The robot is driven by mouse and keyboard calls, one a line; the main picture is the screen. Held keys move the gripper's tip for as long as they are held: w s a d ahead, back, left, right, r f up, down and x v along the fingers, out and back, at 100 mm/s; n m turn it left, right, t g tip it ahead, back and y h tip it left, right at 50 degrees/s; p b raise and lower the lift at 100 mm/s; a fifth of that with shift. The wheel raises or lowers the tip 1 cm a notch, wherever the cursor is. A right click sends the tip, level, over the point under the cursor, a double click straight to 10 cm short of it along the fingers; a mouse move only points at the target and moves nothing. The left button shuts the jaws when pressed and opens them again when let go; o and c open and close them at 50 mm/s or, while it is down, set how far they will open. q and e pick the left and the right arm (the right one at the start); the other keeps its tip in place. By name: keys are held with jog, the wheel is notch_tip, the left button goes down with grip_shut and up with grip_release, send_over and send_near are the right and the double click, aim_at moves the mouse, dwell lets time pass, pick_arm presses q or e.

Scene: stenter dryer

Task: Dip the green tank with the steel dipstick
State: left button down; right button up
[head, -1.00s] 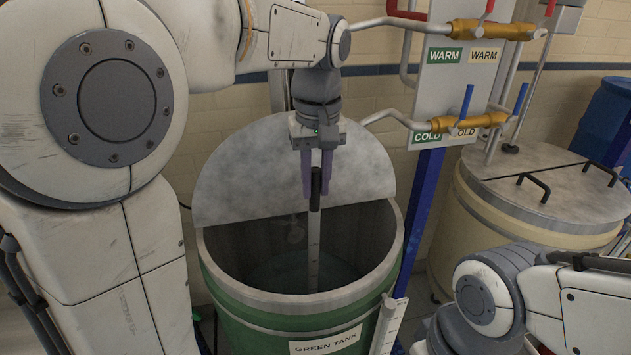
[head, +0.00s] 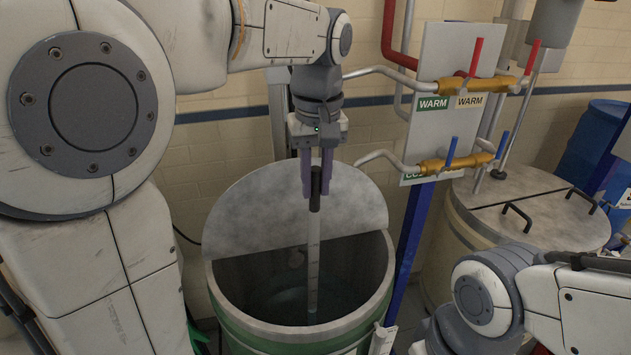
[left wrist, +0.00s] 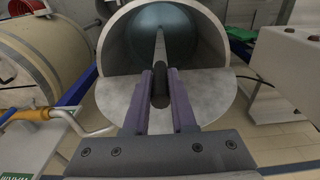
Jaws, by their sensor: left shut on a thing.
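The green tank (head: 300,340) stands open in the lower middle of the head view, its half lid (head: 260,215) raised at the back. My left gripper (head: 316,190) is above the opening, shut on the black handle of the steel dipstick (head: 313,245). The dipstick hangs upright, its lower part inside the tank. Liquid shows low in the tank; I cannot tell surely whether the tip touches it. In the left wrist view the gripper (left wrist: 160,90) holds the dipstick (left wrist: 159,50) pointing into the tank (left wrist: 110,45). My right gripper is out of view.
A panel (head: 440,120) with red and blue valve handles and pipes stands right of the tank's back. A cream tank with a closed lid (head: 525,205) is at the right, a blue drum (head: 595,145) behind it. My right arm occupies the lower right.

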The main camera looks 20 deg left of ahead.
pick_arm(q)
notch_tip(320, 180, up, 29)
jog(key=s+d+p, duration=0.1)
jog(key=s+p, duration=0.1)
jog(key=p, duration=1.6)
jog(key=shift+p, duration=0.3)
jog(key=shift+d, duration=0.1)
